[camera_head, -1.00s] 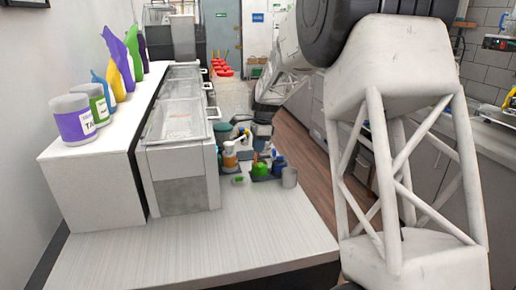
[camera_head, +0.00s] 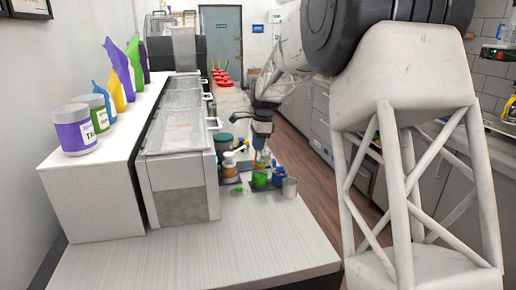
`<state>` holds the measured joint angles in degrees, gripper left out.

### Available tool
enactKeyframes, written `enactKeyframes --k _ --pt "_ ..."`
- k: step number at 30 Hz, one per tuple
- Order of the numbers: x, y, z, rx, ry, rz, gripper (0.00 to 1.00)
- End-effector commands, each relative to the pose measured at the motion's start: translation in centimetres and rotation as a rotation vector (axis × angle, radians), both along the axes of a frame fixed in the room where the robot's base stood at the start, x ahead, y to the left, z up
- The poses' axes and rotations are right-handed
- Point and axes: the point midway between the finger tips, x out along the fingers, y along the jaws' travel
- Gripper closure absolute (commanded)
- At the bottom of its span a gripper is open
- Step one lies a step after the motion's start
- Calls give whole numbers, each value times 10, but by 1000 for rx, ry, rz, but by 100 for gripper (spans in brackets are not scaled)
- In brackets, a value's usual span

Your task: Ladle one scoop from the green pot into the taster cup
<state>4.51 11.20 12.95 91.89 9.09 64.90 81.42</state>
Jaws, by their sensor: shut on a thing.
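The green pot (camera_head: 259,181) is small and stands among small containers at the right end of the counter. A plain grey cup (camera_head: 290,188) stands just right of it and may be the taster cup; I cannot read a label. My gripper (camera_head: 263,139) is above the green pot, pointing down. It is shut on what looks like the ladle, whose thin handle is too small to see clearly. I cannot tell whether the ladle's bowl is inside the pot or what it holds.
A blue pot (camera_head: 278,175) stands behind the grey cup. A white and orange bottle (camera_head: 229,166) stands left of the green pot. Glass-lidded bins (camera_head: 178,135) and a white ledge (camera_head: 95,182) with tubs and bottles lie left. The front counter (camera_head: 190,260) is clear.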

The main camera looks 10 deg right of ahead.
Motion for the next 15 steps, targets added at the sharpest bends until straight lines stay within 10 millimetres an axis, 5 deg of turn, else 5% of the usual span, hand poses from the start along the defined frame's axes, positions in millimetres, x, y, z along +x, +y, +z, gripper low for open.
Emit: enactKeyframes --k 15 --pt "0 0 10 0 0 0 100"
